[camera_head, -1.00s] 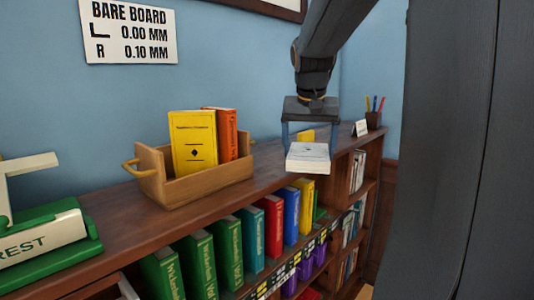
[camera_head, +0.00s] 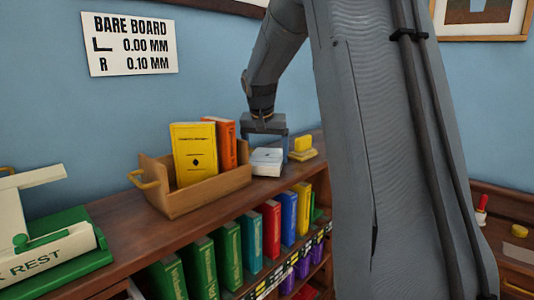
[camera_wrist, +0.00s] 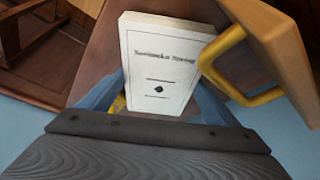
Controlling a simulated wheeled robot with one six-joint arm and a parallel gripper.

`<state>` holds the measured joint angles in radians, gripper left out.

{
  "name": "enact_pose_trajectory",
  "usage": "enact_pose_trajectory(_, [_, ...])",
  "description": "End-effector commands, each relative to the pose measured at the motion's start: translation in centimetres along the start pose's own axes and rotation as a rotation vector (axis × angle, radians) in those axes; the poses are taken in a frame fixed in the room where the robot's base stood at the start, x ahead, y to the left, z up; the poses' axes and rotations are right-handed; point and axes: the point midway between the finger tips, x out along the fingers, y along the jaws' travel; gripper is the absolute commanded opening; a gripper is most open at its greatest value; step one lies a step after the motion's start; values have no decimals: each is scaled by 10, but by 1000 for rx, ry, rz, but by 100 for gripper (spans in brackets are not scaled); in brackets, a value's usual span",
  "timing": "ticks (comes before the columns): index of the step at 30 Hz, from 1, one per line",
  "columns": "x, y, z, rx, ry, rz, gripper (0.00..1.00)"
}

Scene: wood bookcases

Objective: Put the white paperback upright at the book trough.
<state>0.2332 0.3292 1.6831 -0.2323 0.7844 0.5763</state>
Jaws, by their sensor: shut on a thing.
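The white paperback (camera_head: 266,161) is between the fingers of my gripper (camera_head: 266,147), just right of the book trough, close to the bookcase top. In the wrist view the paperback (camera_wrist: 160,65) shows its cover with dark printing, and my gripper (camera_wrist: 155,100) is shut on it with blue fingers at both sides. The wooden book trough (camera_head: 205,192) stands on the bookcase top and holds a yellow book (camera_head: 194,150) and an orange book (camera_head: 221,140), both upright. Its yellow handle (camera_wrist: 232,70) and end wall (camera_wrist: 275,45) are right beside the paperback in the wrist view.
A yellow object (camera_head: 303,148) stands on the bookcase top (camera_head: 150,235) right of the paperback. A green and white device (camera_head: 45,235) sits at the left. Several coloured books fill the shelf below. A blue wall with a sign (camera_head: 130,44) is behind.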

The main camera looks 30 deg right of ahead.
Motion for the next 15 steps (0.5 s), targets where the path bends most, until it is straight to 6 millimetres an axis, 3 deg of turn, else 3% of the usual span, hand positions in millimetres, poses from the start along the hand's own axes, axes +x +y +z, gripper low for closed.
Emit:
enact_pose_trajectory(13, [8,0,3,-1,2,-1,49])
enact_pose_trajectory(14, [9,0,4,-1,1,0,86])
enact_pose_trajectory(15, [8,0,4,-1,1,0,92])
